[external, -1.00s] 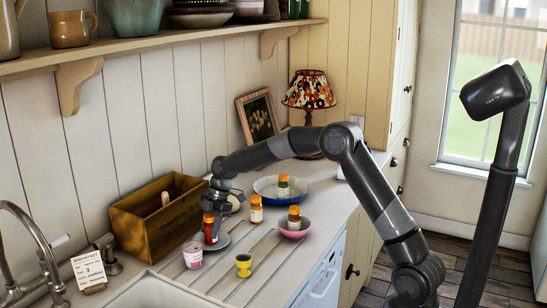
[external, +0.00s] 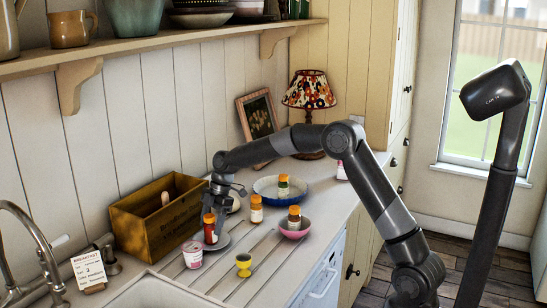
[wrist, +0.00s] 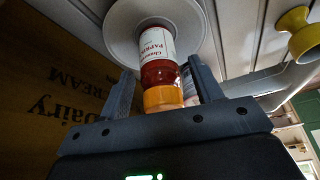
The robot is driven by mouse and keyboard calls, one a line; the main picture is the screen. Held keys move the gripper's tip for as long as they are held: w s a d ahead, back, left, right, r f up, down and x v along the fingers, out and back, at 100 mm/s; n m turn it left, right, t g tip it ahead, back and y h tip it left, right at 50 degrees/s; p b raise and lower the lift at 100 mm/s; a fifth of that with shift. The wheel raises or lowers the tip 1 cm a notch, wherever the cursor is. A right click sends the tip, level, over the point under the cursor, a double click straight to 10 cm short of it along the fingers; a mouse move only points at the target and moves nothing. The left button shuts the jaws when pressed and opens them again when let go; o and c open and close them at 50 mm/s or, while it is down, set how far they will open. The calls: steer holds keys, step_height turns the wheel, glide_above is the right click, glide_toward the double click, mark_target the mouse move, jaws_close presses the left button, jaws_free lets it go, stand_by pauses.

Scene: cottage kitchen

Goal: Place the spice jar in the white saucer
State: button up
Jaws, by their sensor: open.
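The spice jar (external: 210,233), red with an orange lid, stands upright on a pale saucer (external: 226,246) beside the wooden crate. In the wrist view the jar (wrist: 160,72) shows a paprika label, and its base is over the middle of the round white-grey saucer (wrist: 119,38). My gripper (external: 216,208) points down at the jar from above. In the wrist view my gripper (wrist: 160,78) is open, with one finger on each side of the jar's lid end. The right finger is close to the jar; I cannot tell if it touches.
A wooden crate (external: 164,240) stands close on the left. Around are a white-pink cup (external: 192,258), a yellow egg cup (external: 243,262), another orange-lidded jar (external: 256,211), a pink bowl (external: 293,234) and a blue dish (external: 265,189), the last two holding jars.

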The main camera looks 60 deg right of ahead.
steer(key=v, duration=1)
steer(key=s+a+r+m+h, duration=0.25)
steer(key=s+r, duration=0.35)
steer(key=s, duration=0.3)
steer(key=s+f+m+t+h, duration=0.1)
steer(key=s+m, duration=0.5)
steer(key=s, duration=1)
steer(key=s+d+f+m+t, duration=0.1)
steer(key=s+m+t, duration=0.2)
steer(key=s, duration=1.3)
steer(key=m, duration=0.3)
steer(key=shift+s+f+h, duration=0.25)
steer(key=shift+h, duration=0.1)
